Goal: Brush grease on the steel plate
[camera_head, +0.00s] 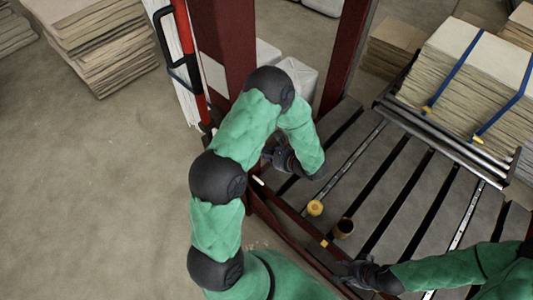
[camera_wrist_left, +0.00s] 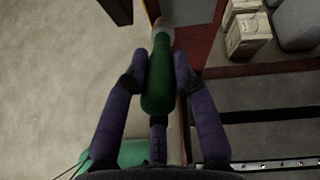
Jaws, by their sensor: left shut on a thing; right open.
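My left gripper (camera_head: 273,157) is over the left edge of the slatted grey bed. In the left wrist view its fingers (camera_wrist_left: 159,68) are shut on the green handle of a brush (camera_wrist_left: 158,92); the pale brush end (camera_wrist_left: 162,27) points away from the gripper. The brush is mostly hidden in the head view. My right gripper (camera_head: 352,270) is open and empty near the bed's front edge. I cannot tell which metal surface is the steel plate.
Dark red posts (camera_head: 222,45) stand close behind my left arm. A strapped stack of sheets (camera_head: 465,80) rests on rollers (camera_head: 440,140) at the right. The slatted bed (camera_head: 400,190) is clear in its middle. Cardboard stacks (camera_head: 100,40) stand at the back left.

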